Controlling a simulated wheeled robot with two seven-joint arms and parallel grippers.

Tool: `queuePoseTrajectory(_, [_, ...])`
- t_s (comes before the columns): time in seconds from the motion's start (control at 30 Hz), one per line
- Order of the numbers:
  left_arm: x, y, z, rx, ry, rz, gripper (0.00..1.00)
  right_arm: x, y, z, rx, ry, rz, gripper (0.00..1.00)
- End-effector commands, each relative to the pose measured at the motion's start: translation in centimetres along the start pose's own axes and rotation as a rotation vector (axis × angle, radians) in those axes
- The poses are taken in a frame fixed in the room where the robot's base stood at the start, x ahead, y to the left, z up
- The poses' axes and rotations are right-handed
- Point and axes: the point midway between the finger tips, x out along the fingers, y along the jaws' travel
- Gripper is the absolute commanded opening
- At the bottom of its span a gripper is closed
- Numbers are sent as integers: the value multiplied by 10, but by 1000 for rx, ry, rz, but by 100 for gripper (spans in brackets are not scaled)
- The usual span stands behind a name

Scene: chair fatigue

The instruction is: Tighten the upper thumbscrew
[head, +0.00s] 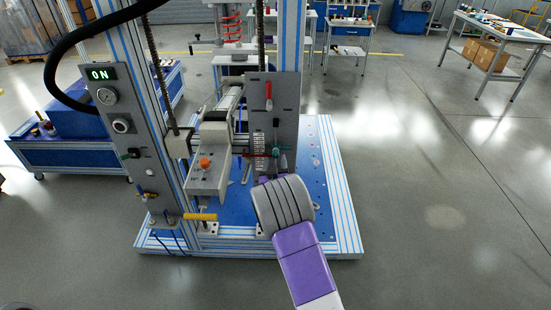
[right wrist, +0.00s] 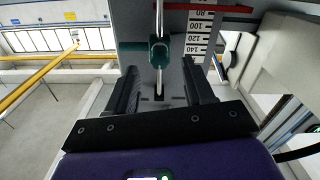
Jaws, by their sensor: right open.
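A teal thumbscrew (right wrist: 158,52) sits on a shiny vertical rod in front of the slotted grey plate in the right wrist view. It also shows in the head view (head: 276,151), on the grey upright plate (head: 287,110) of the test rig. My right gripper (right wrist: 164,88) is open and empty; its two black fingers point at the plate, with the teal thumbscrew between and a little above the tips in the picture. In the head view my purple and grey wrist hides most of the fingers. I cannot tell whether this is the upper thumbscrew. My left gripper is out of view.
A number scale (right wrist: 198,38) and a red bar (right wrist: 208,7) lie close by. A red handle (head: 268,91) is higher on the plate. The grey arm with an orange knob (head: 205,163) and the control panel (head: 112,100) stand left.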

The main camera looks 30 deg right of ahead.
Motion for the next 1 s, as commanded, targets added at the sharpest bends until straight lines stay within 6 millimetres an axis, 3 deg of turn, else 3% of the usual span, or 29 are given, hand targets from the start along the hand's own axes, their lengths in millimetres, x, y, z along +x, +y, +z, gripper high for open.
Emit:
queuePoseTrajectory(0.23, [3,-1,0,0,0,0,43,29,1,1,0,-1,1,53])
queuePoseTrajectory(0.63, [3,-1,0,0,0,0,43,35,0,1,0,-4,-1,53])
queuePoseTrajectory(1.0, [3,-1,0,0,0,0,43,35,0,1,0,-4,-1,0])
